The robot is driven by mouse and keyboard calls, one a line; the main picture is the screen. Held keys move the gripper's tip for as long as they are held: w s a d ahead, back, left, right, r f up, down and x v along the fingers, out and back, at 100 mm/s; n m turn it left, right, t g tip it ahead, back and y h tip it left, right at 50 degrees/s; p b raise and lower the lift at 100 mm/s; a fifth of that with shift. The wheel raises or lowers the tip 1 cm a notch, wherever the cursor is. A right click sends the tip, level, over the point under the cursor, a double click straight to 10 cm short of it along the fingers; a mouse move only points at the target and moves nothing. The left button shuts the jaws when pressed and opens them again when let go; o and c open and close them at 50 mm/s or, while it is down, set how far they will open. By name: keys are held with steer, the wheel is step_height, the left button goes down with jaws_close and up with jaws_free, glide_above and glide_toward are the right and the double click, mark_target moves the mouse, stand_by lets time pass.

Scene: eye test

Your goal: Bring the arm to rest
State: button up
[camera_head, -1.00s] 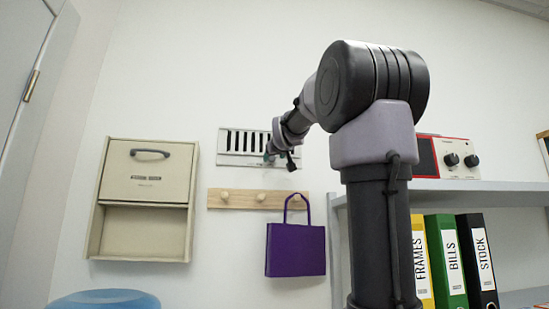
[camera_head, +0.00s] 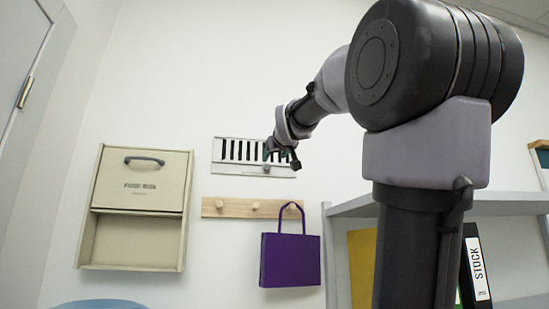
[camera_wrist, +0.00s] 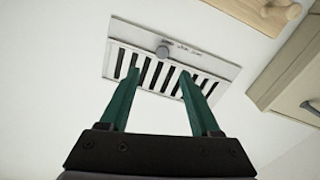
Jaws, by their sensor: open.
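My gripper (camera_head: 280,152) is up at the wall, at the right part of a slotted metal vent (camera_head: 222,150). In the wrist view my gripper (camera_wrist: 159,76) has its two green fingers spread apart with nothing between them. The vent (camera_wrist: 118,32) lies beyond the fingertips there, and its round grey knob (camera_wrist: 162,51) shows above and between them. I cannot tell whether the fingertips touch the vent. My arm (camera_head: 425,70) is raised and stretched toward the wall, with its large dark joint on the right.
A purple bag (camera_head: 290,262) hangs from a wooden peg rail (camera_head: 232,208) below the vent. A beige wall cabinet (camera_head: 140,180) is at left. A grey shelf (camera_head: 515,203) with binders (camera_head: 478,268) stands at right, partly hidden by my arm. A blue round thing (camera_head: 100,304) is at bottom left.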

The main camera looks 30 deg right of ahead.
stand_by(0.4)
steer(key=s+a+f+m+g+y, duration=0.1)
steer(key=s+a+f+g+y, duration=0.1)
steer(key=f, duration=1.1)
steer(key=s+a+f+m+g+y, duration=0.1)
steer(key=s+a+f+g, duration=0.4)
steer(key=f, duration=0.8)
steer(key=s+a+f+m+g+y, duration=0.2)
steer(key=s+f, duration=0.7)
steer(key=f, duration=0.5)
steer(key=a+g+y, duration=0.1)
steer(key=a+y, duration=0.1)
steer(key=a, duration=0.1)
steer(key=shift+a, duration=0.3)
steer(key=shift+c, duration=0.3)
